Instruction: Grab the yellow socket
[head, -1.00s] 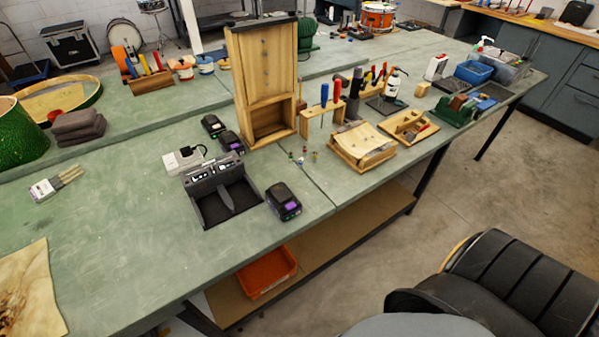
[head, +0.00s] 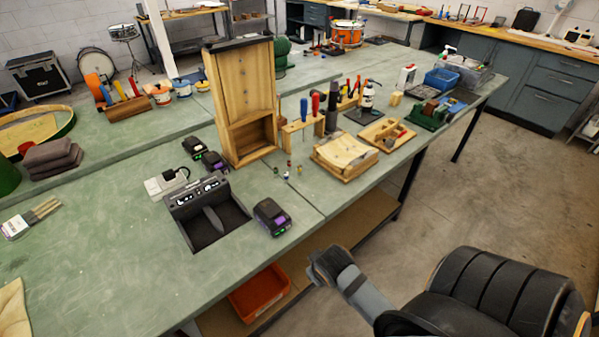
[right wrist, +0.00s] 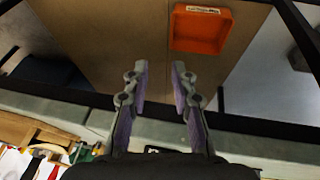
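Several tiny coloured sockets stand in a small group on the green bench, right of the black tray. The right-hand one (head: 299,168) looks yellowish, but it is too small to be sure of its colour. My right gripper (head: 318,268) is off the front edge of the bench, in front of and well apart from the sockets. In the right wrist view its two fingers (right wrist: 160,69) are apart with nothing between them. No socket can be made out in that view. My left gripper is not in view.
A black battery with purple marks (head: 272,217) stands near the sockets. A wooden cabinet (head: 243,105) rises behind them, and a wooden sandpaper block (head: 345,157) sits to the right. An orange bin (head: 260,293) is on the lower shelf. The bench front is mostly clear.

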